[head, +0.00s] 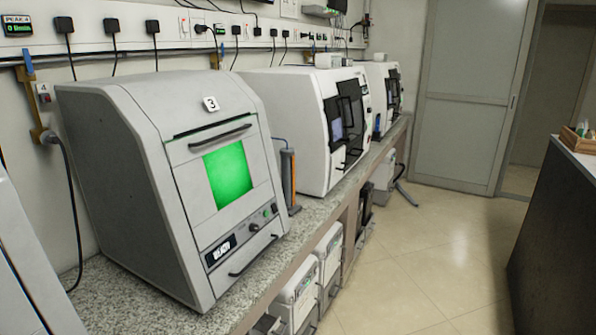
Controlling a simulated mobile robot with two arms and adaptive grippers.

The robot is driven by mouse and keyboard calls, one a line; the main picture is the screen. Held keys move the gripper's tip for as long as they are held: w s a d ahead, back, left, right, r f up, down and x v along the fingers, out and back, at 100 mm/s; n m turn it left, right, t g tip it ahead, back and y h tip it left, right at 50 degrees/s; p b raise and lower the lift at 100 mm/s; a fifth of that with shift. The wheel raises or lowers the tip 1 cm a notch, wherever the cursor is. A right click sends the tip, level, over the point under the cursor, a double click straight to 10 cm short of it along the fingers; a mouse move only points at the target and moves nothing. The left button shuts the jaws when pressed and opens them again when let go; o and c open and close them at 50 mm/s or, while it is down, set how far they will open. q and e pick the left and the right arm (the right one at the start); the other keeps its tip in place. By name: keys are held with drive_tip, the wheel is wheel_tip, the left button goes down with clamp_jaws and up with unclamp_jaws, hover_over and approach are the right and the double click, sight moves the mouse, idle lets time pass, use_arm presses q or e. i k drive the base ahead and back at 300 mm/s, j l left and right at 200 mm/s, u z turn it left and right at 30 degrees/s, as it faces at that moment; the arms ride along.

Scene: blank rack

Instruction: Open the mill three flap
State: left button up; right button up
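The mill marked "3" (107,165) is a large light grey machine on the granite bench at the left. Its sloped front flap (185,176) has a green-lit window (228,175) and lies flush with the front, so it looks shut. A dark bar handle (220,136) runs across the flap's top, below a dark slot. A second handle (254,256) sits low on the front, under a panel with a small display and knobs. Neither of my grippers shows in the head view.
More white machines (297,113) stand farther along the bench (112,306). A grey cylinder (289,180) stands right of mill three. Grey units (300,297) sit below the bench. The tiled floor (420,250) is clear up to a dark counter (553,235) at right.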

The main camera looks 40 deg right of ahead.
sight(237, 173)
drive_tip(key=z, duration=0.9)
